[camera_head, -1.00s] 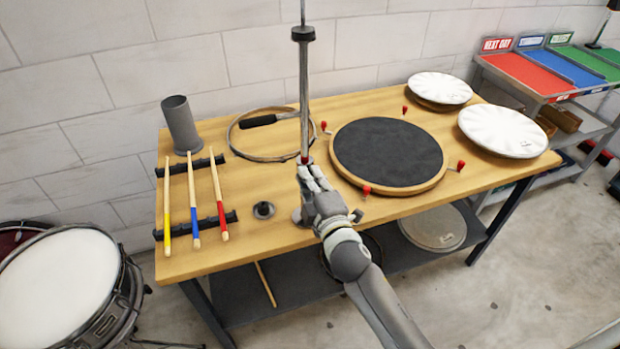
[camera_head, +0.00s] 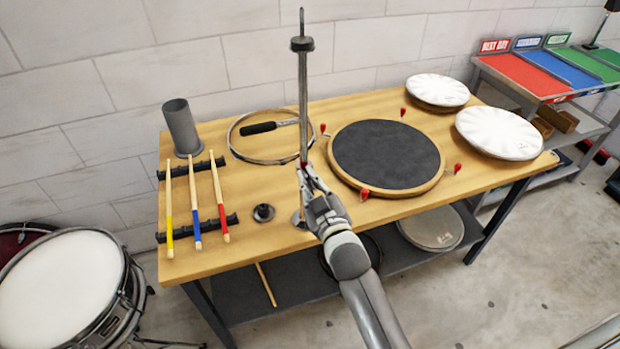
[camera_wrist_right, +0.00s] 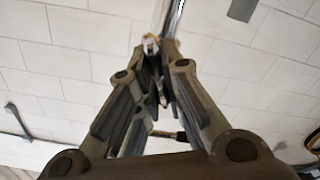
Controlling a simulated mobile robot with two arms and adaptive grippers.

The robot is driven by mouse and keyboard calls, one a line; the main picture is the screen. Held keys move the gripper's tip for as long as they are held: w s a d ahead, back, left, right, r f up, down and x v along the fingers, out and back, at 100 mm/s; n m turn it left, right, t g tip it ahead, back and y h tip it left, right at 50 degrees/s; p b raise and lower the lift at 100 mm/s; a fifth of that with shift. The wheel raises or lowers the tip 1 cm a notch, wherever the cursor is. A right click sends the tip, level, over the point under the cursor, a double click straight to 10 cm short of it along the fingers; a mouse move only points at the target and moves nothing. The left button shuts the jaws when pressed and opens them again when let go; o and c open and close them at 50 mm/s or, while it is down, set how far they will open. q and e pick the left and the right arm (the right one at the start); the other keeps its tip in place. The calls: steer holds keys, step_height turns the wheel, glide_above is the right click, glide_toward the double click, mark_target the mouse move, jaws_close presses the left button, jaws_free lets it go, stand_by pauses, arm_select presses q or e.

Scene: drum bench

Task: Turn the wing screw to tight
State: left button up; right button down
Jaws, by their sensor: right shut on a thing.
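An upright metal stand rod (camera_head: 303,95) with a dark collar near its top rises from the front of the wooden bench. A small red piece (camera_head: 303,162) shows on the rod just at my fingertips; I take it to be part of the wing screw, whose wings are mostly hidden. My right gripper (camera_head: 304,174) reaches up to the rod from the front, its fingers shut on the wing screw. In the right wrist view the fingers (camera_wrist_right: 155,50) come together beside the rod (camera_wrist_right: 172,18), with a small pale piece (camera_wrist_right: 150,39) at their tips. My left gripper is out of view.
A round black practice pad (camera_head: 388,154) with red clamps lies right of the rod. A hoop (camera_head: 240,151) lies behind to the left, with a dark-handled tool. Drumsticks (camera_head: 194,200) rest on black racks at left. Two white drumheads (camera_head: 499,133) lie at right.

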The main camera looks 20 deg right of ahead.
steer(key=shift+m+p, duration=0.35)
steer(key=shift+m, duration=1.15)
steer(key=shift+f, duration=0.1)
steer(key=c, duration=1.5)
jaws_free()
steer(key=shift+d, duration=0.1)
steer(key=shift+c, duration=0.2)
steer(key=s, duration=1.2)
steer(key=shift+d, duration=0.15)
